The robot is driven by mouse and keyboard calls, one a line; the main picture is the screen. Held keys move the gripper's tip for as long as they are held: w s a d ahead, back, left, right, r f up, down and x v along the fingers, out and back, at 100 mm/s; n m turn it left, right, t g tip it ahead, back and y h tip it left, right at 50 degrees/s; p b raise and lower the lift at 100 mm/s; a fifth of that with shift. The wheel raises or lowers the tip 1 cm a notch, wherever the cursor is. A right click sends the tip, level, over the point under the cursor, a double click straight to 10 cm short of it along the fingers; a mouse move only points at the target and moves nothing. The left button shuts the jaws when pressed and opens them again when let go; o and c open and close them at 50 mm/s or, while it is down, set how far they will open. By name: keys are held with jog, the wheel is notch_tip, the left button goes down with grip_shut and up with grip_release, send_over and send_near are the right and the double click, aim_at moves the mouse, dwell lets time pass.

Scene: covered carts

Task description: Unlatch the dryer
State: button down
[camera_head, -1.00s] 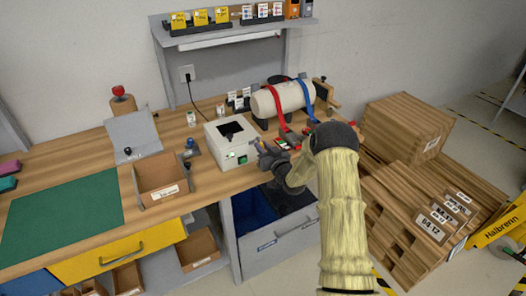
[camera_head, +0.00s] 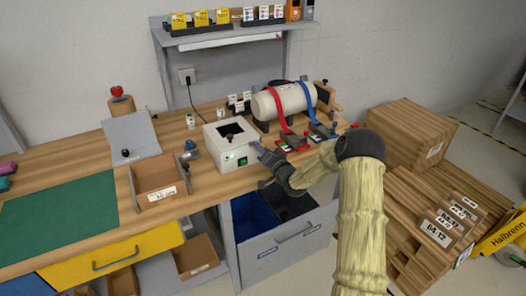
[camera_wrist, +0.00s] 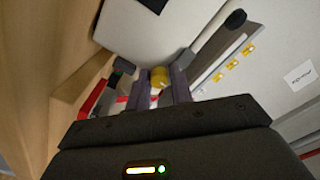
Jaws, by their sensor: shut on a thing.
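The white box-shaped unit (camera_head: 222,144) with a dark window on top and green lights on its front stands on the wooden bench. I cannot tell whether this or the strapped cylinder is the dryer. The cream cylinder (camera_head: 277,103) rests on dark supports behind it, with a red strap (camera_head: 279,113) and a blue strap (camera_head: 307,93) over it. My gripper (camera_head: 262,150) is at the box's right side. In the wrist view my gripper (camera_wrist: 160,88) is shut on a small yellow piece (camera_wrist: 159,77) between its fingers; what the piece belongs to is partly hidden.
Red and green pieces (camera_head: 292,143) lie at the strap ends near my wrist. A cardboard bin (camera_head: 148,174) and a green mat (camera_head: 62,218) are to the left. An open grey drawer (camera_head: 285,244) hangs below the bench.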

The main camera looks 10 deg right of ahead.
jog(key=shift+w+d+r, duration=0.15)
jog(key=shift+d+r, duration=0.2)
jog(key=shift+r, duration=0.05)
jog(key=c, duration=1.3)
grip_release()
jog(key=shift+f, duration=0.1)
jog(key=shift+s+d+f, duration=0.1)
jog(key=shift+s+f, duration=0.05)
jog(key=shift+s, duration=0.35)
jog(key=b+v, duration=0.2)
jog(key=v, duration=1.4)
jog(key=shift+s+b, duration=0.25)
jog(key=shift+b, duration=0.15)
jog(key=shift+r, duration=0.2)
